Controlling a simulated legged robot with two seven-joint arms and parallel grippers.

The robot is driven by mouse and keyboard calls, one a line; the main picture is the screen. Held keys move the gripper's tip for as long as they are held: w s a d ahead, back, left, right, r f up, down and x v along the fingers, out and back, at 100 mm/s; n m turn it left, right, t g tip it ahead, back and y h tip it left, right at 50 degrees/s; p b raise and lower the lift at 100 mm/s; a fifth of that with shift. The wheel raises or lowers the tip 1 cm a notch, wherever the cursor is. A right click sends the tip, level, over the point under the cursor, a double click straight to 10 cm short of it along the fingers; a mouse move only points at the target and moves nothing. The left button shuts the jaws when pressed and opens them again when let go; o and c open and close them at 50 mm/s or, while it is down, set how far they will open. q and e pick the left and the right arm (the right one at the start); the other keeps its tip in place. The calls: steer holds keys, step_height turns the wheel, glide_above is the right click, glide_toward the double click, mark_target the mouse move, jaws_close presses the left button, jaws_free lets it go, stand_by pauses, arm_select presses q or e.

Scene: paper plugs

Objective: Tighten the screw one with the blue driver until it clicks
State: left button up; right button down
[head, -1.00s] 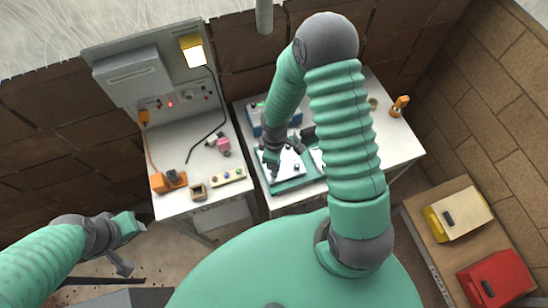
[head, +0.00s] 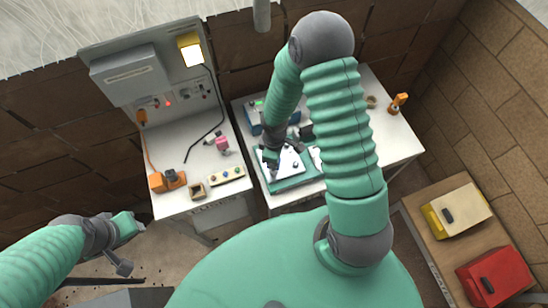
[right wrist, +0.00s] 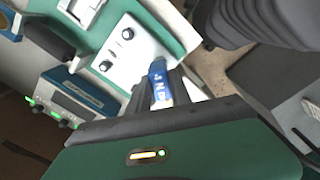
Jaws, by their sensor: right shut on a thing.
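My right gripper (head: 271,160) is over the white plate (head: 289,162) on the green fixture (head: 292,183). In the right wrist view it is shut on the blue driver (right wrist: 160,86), whose blue and white handle shows between the fingers. The white plate (right wrist: 138,60) lies just beyond the driver, with dark round screw heads (right wrist: 127,34) on it. The driver's tip is hidden, so I cannot tell whether it touches a screw or which one. My left gripper (head: 126,246) is open and empty at the lower left, away from the tables.
A blue box (head: 254,118) with green lights stands behind the fixture. The left table holds a pink item (head: 222,144), a button strip (head: 227,175) and an orange block (head: 168,181). An orange stand (head: 399,103) is at the right table's back. Yellow and red boxes sit lower right.

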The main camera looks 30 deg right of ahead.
steer(key=shift+f+b, duration=0.45)
steer(key=shift+f, duration=0.3)
